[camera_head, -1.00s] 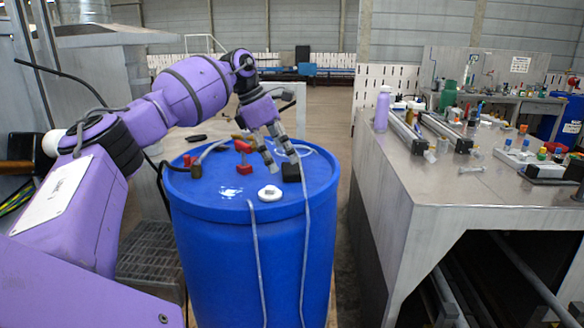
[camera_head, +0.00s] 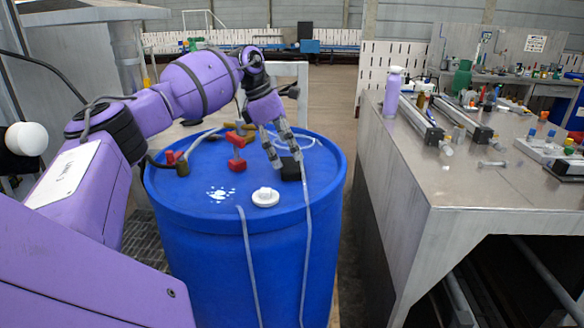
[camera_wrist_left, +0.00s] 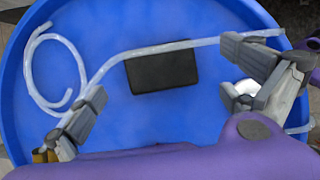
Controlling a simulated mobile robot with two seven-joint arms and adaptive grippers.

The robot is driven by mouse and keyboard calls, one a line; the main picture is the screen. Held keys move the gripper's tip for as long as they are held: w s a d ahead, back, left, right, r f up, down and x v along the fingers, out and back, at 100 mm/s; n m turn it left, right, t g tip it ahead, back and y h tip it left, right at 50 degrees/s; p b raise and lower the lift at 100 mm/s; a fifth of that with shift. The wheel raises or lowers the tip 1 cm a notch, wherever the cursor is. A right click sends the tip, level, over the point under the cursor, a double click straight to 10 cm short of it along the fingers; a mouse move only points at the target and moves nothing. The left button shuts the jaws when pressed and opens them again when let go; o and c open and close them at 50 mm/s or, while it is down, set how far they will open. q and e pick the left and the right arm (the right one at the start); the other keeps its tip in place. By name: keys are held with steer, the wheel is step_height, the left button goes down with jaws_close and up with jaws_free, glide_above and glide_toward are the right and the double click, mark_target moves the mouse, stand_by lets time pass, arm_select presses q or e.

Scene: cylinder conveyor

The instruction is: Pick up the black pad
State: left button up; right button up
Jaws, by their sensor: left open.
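The black pad (camera_head: 290,168) lies on top of the blue barrel (camera_head: 215,199), near its right side in the head view. In the left wrist view the pad (camera_wrist_left: 162,71) is a dark rectangle on the blue lid, ahead of and between the spread fingers. My left gripper (camera_head: 286,162) is open, pointing down at the lid close to the pad. My right gripper is not in view.
A red valve fitting (camera_head: 237,158) and a white cap (camera_head: 265,197) sit on the barrel lid. Tubes hang down the barrel's front. A metal workbench (camera_head: 480,190) with a purple bottle (camera_head: 392,92) and many small parts stands at the right.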

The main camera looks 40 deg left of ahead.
mark_target(291, 164)
arm_select(q)
steer(key=x, duration=0.3)
steer(key=shift+s+a+f, duration=0.1)
steer(key=shift+f, duration=0.45)
steer(key=c, duration=1)
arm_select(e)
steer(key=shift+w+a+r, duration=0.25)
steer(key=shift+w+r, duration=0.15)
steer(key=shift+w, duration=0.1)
arm_select(q)
steer(key=shift+r, duration=0.1)
